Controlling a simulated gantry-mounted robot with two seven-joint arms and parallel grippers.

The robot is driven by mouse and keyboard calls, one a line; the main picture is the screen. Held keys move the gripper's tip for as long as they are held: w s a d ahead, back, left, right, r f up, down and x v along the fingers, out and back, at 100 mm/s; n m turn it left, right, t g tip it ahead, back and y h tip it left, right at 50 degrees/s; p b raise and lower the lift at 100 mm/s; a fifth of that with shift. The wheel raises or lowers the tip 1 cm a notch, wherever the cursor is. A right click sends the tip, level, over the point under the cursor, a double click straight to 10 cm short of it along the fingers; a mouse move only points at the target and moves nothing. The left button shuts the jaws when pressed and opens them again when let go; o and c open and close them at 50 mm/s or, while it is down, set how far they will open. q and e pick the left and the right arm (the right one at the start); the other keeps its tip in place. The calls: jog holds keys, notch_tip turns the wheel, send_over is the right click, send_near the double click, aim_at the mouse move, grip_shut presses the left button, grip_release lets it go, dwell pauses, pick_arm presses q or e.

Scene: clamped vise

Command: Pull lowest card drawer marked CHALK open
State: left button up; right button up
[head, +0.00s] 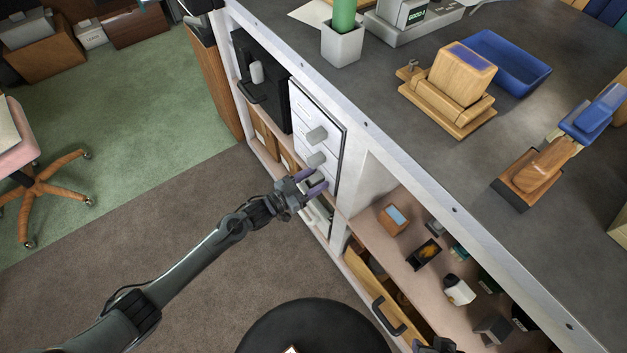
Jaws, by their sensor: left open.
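A white card drawer unit (324,118) sits in the side of the workbench, with its drawer fronts stacked one above another. Grey knobs show on the upper drawer (317,135) and the middle drawer (316,159). The lowest drawer's grey knob (315,183) is partly hidden by my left gripper (316,184). The gripper is open, with its purple-tinted fingers around or just in front of that knob; I cannot tell whether they touch it. The CHALK marking is not legible. A dark piece at the bottom edge may be my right gripper (436,346), mostly cut off.
A wooden drawer (372,281) with a dark handle stands lower right of the unit. An open shelf (405,250) holds several small items. The benchtop (385,105) carries a wooden vise (450,95) and blue tray (510,62).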

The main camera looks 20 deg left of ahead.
pick_arm(q)
grip_shut()
pick_arm(e)
jog(key=shift+a, duration=0.1)
dwell(0.3)
pick_arm(q)
jog(key=shift+s, duration=0.1)
pick_arm(e)
jog(key=shift+r, duration=0.1)
